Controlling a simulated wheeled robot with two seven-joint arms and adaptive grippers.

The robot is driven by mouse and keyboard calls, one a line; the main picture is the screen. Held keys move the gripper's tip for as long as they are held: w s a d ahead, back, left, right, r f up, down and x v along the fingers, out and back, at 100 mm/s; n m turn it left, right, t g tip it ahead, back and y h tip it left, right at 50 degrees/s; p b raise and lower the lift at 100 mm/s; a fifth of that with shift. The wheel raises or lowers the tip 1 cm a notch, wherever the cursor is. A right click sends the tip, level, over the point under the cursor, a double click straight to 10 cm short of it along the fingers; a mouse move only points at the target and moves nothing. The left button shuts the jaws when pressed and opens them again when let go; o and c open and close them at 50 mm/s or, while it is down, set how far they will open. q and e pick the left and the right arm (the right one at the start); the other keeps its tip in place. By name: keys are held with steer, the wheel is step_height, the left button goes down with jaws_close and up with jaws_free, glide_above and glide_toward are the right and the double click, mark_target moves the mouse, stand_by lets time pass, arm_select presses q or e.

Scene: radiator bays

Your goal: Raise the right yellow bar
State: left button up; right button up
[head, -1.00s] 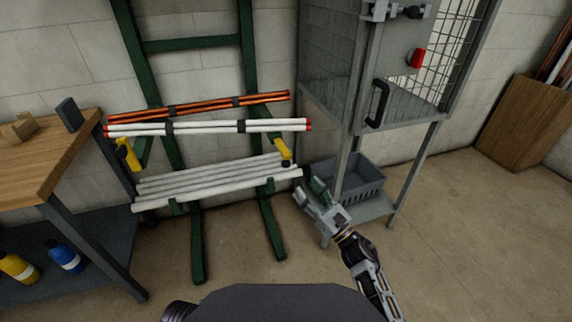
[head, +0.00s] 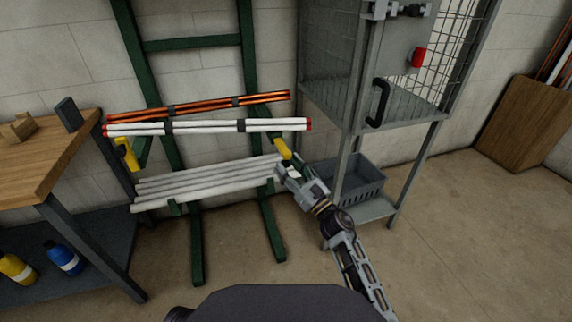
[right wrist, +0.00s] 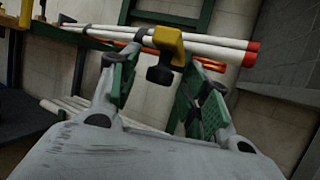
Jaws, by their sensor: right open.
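The right yellow bar (head: 282,148) slants down from the right end of the white pipe bundle on the green rack. In the right wrist view its yellow end (right wrist: 168,39) with a black tip shows between and beyond my fingers. My right gripper (head: 286,170) is open at the bar's lower end in the head view; it also shows in the right wrist view (right wrist: 160,95) with green finger pads on either side of the black tip. I cannot tell whether a finger touches it. The left yellow bar (head: 127,155) hangs at the rack's left side. My left gripper is not in view.
White pipes with red ends (head: 205,127) and orange pipes (head: 200,104) lie above, and grey-white pipes (head: 205,183) below. A mesh cabinet (head: 345,85) and a grey crate (head: 362,184) stand close right. A wooden bench (head: 40,160) is left.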

steer(key=shift+x, duration=0.9)
steer(key=shift+c, duration=0.5)
steer(key=shift+s, duration=0.1)
jaws_close()
